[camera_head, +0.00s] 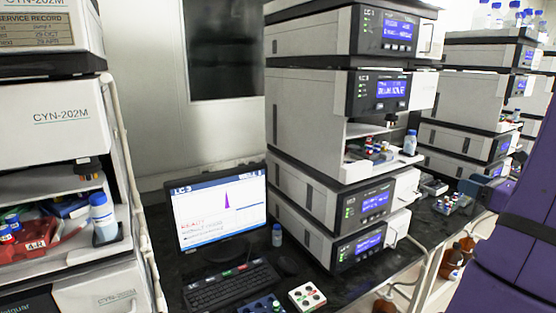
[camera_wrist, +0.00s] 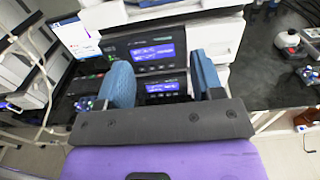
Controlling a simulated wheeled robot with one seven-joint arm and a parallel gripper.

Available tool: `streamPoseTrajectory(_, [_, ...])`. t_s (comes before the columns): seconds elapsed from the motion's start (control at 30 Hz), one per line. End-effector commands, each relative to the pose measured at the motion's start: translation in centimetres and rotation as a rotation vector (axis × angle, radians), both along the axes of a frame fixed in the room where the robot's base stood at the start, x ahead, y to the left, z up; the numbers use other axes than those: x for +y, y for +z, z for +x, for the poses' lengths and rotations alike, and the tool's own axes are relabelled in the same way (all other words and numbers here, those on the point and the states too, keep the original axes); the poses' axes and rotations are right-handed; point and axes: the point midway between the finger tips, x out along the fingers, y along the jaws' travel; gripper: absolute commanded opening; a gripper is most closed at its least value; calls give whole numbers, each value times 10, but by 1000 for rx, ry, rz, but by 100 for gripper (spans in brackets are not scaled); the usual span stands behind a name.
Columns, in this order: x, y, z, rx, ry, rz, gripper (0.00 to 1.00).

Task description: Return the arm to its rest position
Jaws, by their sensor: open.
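My gripper (camera_wrist: 160,84) shows in the wrist view with its two blue fingers spread apart and nothing between them. It faces the display panels of the middle instrument stack (camera_wrist: 152,52); I cannot tell the exact distance. My purple arm stands at the right edge of the head view, and my gripper is outside that view. The middle stack (camera_head: 315,97) in the head view has several lit modules and an open bay holding vials and a blue-capped bottle (camera_head: 410,143).
A left stack (camera_head: 62,120) holds a red rack (camera_head: 45,240) and a bottle (camera_head: 103,218). More stacks (camera_head: 462,110) stand at right. Brown bottles (camera_head: 453,262) sit below the bench.

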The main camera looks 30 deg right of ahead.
Motion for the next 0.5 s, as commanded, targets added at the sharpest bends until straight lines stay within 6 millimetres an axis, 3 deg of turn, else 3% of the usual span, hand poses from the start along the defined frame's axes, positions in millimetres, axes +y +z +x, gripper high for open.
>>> streamPoseTrajectory(0.27, [30, 10, 22, 43, 103, -62, 61])
streamPoseTrajectory(0.5, [72, 22, 47, 97, 245, -158, 61])
